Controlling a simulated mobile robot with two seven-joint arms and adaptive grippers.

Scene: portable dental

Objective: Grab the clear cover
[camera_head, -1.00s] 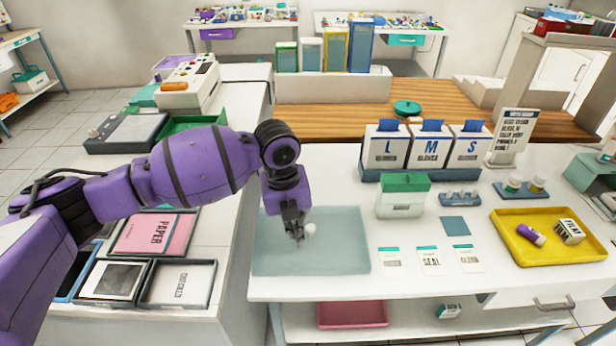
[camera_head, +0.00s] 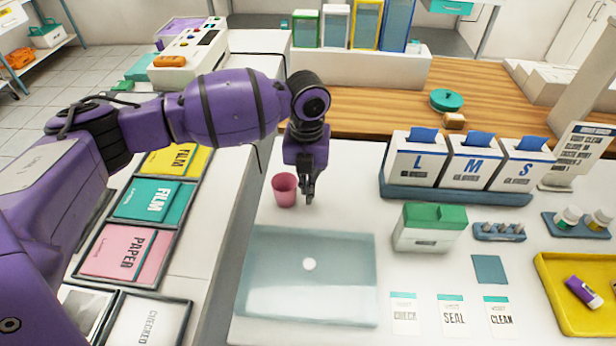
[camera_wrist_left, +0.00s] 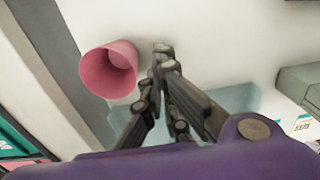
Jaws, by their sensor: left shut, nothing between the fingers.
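My left gripper (camera_head: 309,198) is shut and empty. My right gripper is not in view.
The pink cup (camera_head: 285,190) stands close to my left gripper. A green-topped white box (camera_head: 425,230) and the L, M, S glove dispensers (camera_head: 470,160) stand to the right. A yellow tray (camera_head: 555,290) is at far right. Cards (camera_head: 453,315) lie beside the cover.

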